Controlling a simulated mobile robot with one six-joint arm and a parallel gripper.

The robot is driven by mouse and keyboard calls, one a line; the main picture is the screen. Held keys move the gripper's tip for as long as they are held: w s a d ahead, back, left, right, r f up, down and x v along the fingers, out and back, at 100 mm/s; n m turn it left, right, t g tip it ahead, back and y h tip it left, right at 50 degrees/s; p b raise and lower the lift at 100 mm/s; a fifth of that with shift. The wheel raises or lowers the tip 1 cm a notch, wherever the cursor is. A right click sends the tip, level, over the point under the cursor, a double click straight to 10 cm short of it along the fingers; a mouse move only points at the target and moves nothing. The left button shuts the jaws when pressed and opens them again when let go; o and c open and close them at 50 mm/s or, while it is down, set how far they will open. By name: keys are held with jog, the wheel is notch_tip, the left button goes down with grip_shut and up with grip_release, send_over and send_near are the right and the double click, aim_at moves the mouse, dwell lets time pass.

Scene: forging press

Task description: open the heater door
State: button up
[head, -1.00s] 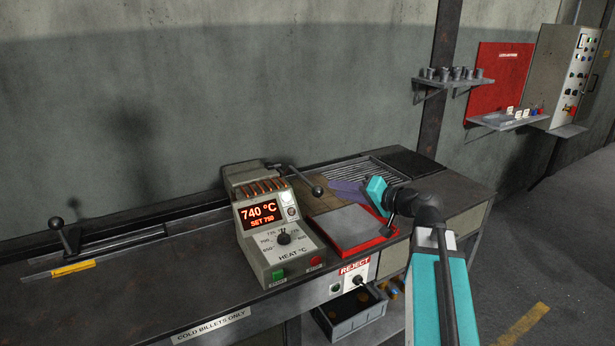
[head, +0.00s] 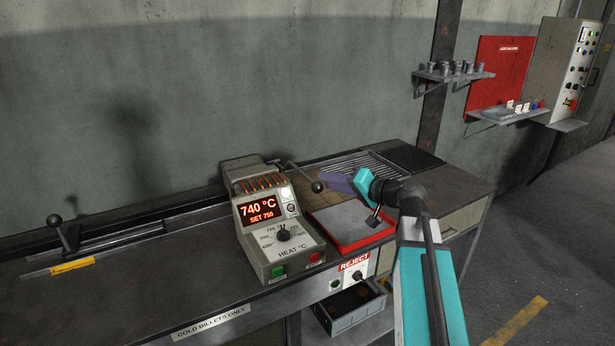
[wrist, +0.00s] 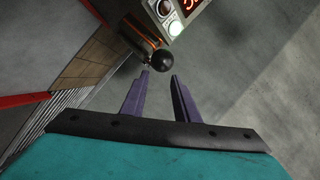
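The heater (head: 275,240) is a grey box with a red 740 °C display, standing on the bench. A lever with a black ball knob (head: 318,187) sticks out at its back right. The knob also shows in the wrist view (wrist: 157,56), just beyond my fingertips. My gripper (head: 324,179), with purple fingers and a teal body, is beside the knob in the head view. In the wrist view my gripper (wrist: 160,75) is open, with a clear gap between its fingers and nothing held. Whether a finger touches the knob I cannot tell. The door itself is not clearly visible.
A red-rimmed tray (head: 352,229) lies right of the heater, below my arm. A slatted rack (head: 350,166) is behind it. Another ball-ended lever (head: 55,222) stands at the left of the bench. A grey bin (head: 352,310) sits below the REJECT sign (head: 354,263).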

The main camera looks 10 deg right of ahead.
aim_at(306, 177)
jog(key=p+x, duration=0.2)
jog(key=x, duration=0.8)
jog(key=shift+w+a, duration=0.15)
jog(key=shift+w, duration=0.05)
grip_shut()
